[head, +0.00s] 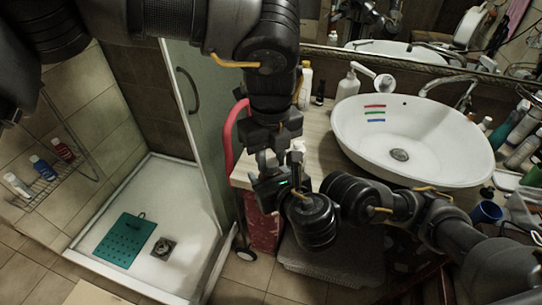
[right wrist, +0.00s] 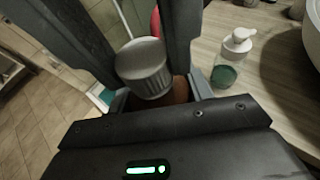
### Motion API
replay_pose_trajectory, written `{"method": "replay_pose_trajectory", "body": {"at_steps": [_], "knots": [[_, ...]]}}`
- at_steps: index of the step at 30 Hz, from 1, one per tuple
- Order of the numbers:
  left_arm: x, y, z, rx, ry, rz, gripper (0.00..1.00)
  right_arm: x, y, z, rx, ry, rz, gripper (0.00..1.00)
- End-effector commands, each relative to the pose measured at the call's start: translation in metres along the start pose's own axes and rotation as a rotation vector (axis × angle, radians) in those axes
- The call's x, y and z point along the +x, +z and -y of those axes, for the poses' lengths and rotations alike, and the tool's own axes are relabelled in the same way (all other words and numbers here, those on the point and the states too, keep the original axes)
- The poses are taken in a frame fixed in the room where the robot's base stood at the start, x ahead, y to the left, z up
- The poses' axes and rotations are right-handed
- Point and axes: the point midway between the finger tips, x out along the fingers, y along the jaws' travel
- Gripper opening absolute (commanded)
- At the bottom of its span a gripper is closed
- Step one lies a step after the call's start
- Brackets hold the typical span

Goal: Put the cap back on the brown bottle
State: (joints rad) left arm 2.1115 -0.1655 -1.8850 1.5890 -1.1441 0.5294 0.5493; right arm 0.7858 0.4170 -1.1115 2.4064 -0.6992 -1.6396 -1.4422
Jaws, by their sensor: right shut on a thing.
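In the right wrist view a pale grey ribbed cap (right wrist: 143,68) shows between the fingers of my right gripper. A patch of the brown bottle (right wrist: 181,89) shows just behind and to the right of the cap. I cannot tell whether the cap is seated on it. My right gripper (head: 270,178) is shut on the brown bottle, at the front left corner of the counter. My left gripper (head: 267,158) points down right above it in the head view. Its fingertips are dark and crowded, so its opening is unclear. The bottle is mostly hidden by the grippers.
A white basin (head: 419,119) stands on the wooden counter (head: 318,136). Several bottles crowd the right side. The shower tray (head: 170,195) with a green mat (head: 124,240) lies left.

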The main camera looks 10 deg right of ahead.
Motion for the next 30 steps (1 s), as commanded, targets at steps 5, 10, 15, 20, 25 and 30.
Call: {"method": "replay_pose_trajectory", "body": {"at_steps": [5, 10, 15, 20, 25, 30], "knots": [[-0.0002, 0.0002, -0.0001, 0.0, 0.0, 0.0, 0.0, -0.0001, 0.0004, 0.0, 0.0, 0.0, 0.001, 0.0], [-0.0002, 0.0002, -0.0001, 0.056, 0.0, 0.0, 0.0, -0.0001, 0.0003, 0.0, 0.0, 0.0, 0.001, 0.0], [0.0, 0.0005, -0.0003, 0.34, 0.001, 0.0, 0.0, -0.0001, 0.0003, 0.0001, 0.0, 0.0, 0.001, 0.0], [0.0001, 0.0007, -0.0003, 0.534, 0.001, 0.001, 0.0, -0.0001, 0.0003, 0.0001, 0.0, 0.0, 0.001, 0.0], [0.0002, 0.0008, -0.0004, 0.569, 0.001, 0.001, 0.0, -0.0001, 0.0003, 0.0001, 0.0, 0.0, 0.001, 0.0], [0.0002, 0.0009, -0.0004, 0.567, 0.001, 0.001, 0.28, -0.0001, 0.0003, 0.0001, 0.0, 0.0, 0.001, 0.0]]}}
